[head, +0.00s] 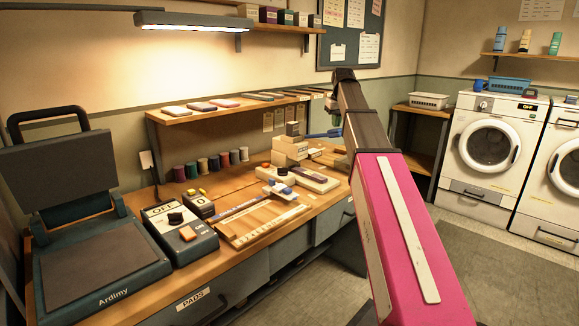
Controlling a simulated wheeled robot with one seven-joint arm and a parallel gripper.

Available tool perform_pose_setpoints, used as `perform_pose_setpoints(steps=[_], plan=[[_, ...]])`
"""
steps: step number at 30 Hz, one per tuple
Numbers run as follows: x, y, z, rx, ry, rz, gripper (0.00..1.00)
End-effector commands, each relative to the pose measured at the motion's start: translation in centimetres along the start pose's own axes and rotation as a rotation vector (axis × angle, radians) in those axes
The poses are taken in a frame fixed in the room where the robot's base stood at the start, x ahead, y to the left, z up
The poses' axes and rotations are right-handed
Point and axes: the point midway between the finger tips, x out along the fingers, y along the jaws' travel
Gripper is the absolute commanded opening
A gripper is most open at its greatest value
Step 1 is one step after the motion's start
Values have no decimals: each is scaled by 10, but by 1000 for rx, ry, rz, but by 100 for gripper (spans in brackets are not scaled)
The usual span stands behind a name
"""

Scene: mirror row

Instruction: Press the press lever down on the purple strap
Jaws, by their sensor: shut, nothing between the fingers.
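A long white base (322,186) lies on the bench, with a dark purple strip (306,173) on it that looks like the purple strap. Pale stacked blocks (290,148) stand just behind it; I cannot tell whether they belong to the press. A small white piece with a blue knob (286,190) sits at the front left of the base. I cannot clearly make out the press lever. My pink arm rises on the right and bends at a dark joint above the bench's far end.
A larger press (105,265) with a raised lid stands at the left. Near it are a control box (180,237) and a wooden ruled board (262,219). Thread spools (212,163) line the back under a low shelf (225,108). Washing machines (490,148) stand at the right.

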Motion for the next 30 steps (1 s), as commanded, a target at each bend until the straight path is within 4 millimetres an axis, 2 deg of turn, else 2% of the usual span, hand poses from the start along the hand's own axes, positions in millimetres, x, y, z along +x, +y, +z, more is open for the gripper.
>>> perform_pose_setpoints(steps=[30], plan=[[43,0,9,0,-1,-1,0]])
